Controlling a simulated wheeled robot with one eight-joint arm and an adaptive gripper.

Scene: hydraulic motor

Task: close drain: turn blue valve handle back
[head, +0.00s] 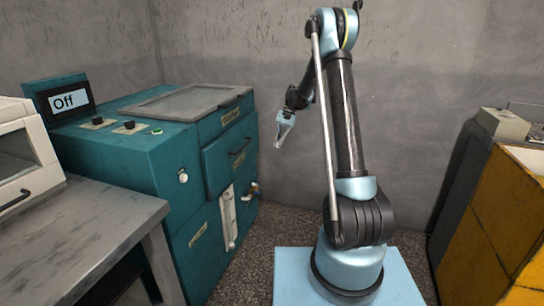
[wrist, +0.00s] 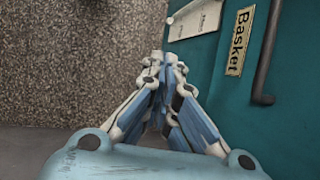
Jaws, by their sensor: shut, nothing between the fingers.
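The teal machine (head: 150,150) stands left of my arm. A small valve-like fitting (head: 251,190) sticks out low at the right end of its front, beside a pale vertical gauge (head: 228,217). It is too small to tell its handle's colour or angle. My gripper (head: 281,141) is in the air, right of the machine's front and above the fitting, apart from it. In the wrist view my gripper (wrist: 164,60) has its blue and white fingers together with nothing between them. No blue valve handle can be made out in the wrist view.
A drawer with a dark handle (head: 240,147) is on the machine's front; the handle also shows in the wrist view (wrist: 266,60) beside a "Basket" label (wrist: 240,40). A display (head: 68,101) reads "Off". A yellow cabinet (head: 500,220) stands right. Speckled floor is open before the machine.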

